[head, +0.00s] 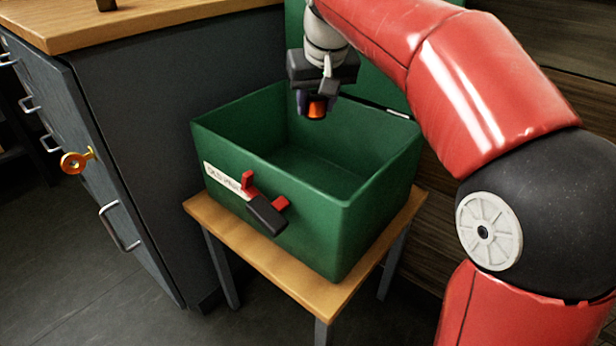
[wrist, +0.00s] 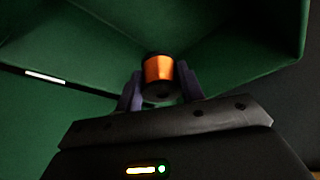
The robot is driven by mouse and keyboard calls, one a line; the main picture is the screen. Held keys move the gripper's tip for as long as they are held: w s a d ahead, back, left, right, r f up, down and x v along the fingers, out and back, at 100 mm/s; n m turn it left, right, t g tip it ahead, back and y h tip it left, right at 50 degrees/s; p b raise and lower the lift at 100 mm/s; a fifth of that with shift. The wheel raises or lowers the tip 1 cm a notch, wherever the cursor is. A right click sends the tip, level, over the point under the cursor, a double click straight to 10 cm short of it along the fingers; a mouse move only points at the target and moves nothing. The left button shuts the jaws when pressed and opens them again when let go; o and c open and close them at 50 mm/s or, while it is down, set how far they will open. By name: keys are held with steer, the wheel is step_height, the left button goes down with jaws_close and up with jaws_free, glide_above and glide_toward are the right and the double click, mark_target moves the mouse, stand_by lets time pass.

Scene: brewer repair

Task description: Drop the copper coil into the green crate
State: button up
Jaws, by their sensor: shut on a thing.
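The copper coil (wrist: 158,69) is a small orange cylinder with dark ends. My gripper (wrist: 158,90) is shut on it, with one finger on each side. In the head view the coil (head: 317,107) shows below my gripper (head: 315,100), over the back part of the green crate's opening. The green crate (head: 270,215) stands open, with its lid (head: 378,70) raised at the back. It has a white label and a red and black latch on its front. The visible part of the crate's floor looks empty.
The crate stands on a small wooden-topped stand (head: 290,285). A dark cabinet (head: 130,130) with a wooden top stands close on the left, with handles and an orange key-like piece (head: 76,162) jutting out. A dark wood wall is behind on the right.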

step_height(320, 180, down, 3)
steer(key=shift+r+b, duration=0.2)
steer(key=shift+b, duration=0.7)
steer(key=o, duration=1.1)
steer(key=shift+r, duration=0.1)
steer(key=p+v, duration=0.2)
steer(key=v, duration=0.5)
steer(key=shift+s+d+r, duration=0.1)
steer(key=shift+s+r, duration=0.1)
steer(key=shift+r, duration=0.1)
